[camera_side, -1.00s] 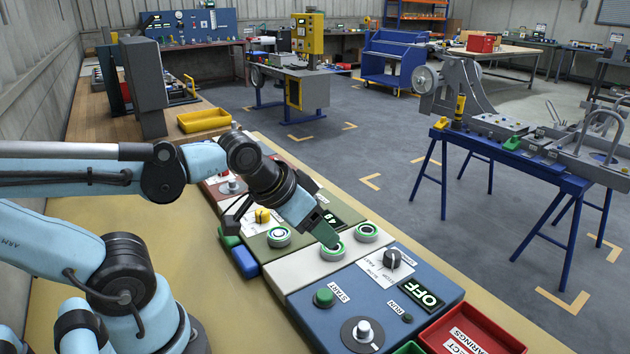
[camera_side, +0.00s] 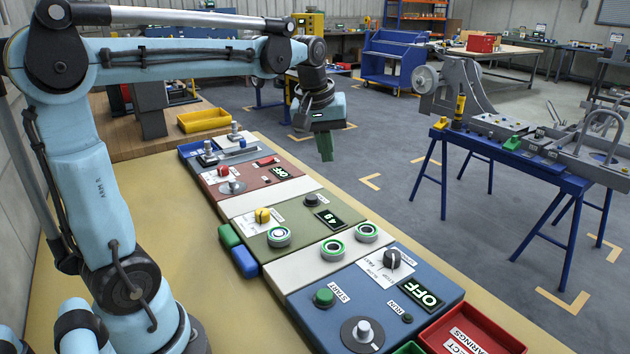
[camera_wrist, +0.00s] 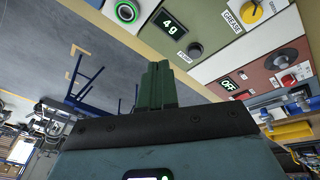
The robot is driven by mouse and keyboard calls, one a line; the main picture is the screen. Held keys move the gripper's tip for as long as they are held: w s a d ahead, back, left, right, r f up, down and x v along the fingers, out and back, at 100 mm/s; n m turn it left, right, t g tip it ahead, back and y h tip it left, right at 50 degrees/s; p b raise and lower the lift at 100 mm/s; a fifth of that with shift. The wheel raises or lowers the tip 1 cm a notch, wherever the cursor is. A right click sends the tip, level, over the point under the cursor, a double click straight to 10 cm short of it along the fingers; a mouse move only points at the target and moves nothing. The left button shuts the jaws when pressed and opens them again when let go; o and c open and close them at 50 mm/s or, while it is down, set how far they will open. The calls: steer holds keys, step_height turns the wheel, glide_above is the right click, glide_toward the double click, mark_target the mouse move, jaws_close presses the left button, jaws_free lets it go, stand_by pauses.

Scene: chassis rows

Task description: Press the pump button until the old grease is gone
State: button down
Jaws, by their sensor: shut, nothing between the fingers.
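The olive-green panel (camera_side: 250,240) on the bench carries a black round button (camera_side: 311,199), a yellow knob (camera_side: 262,215), a lit display (camera_side: 328,218) and a green-ringed button (camera_side: 279,236). In the wrist view the yellow knob's label reads GREASE, the display (camera_wrist: 168,23) appears to read "4 g", and the black button (camera_wrist: 195,50) has a small label, blurred, perhaps PUMP. My gripper (camera_side: 325,156) is shut and empty, raised above and beyond the panels, touching nothing. Its green fingers (camera_wrist: 160,85) point away in the wrist view. I cannot make out any grease.
A white strip (camera_side: 300,268) with two ringed buttons and a blue panel (camera_side: 350,290) showing OFF lie nearer. A red panel (camera_side: 240,180), also OFF, lies farther back. A red tray (camera_side: 470,330) stands at front right. The air around my gripper is clear.

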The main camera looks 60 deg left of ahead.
mark_target(311, 197)
steer(key=w+a+f+n+g, duration=0.1)
steer(key=w+a+n+g, duration=0.2)
steer(key=a+n, duration=0.5)
steer(key=shift+w+a+f+h, duration=0.4)
steer(key=shift+w+a, duration=0.25)
steer(key=shift+a, duration=1.5)
step_height(311, 197, down, 14)
steer(key=shift+f, duration=0.1)
steer(key=shift+f, duration=1.1)
steer(key=shift+r, duration=0.1)
step_height(311, 197, up, 14)
steer(key=shift+r, duration=0.15)
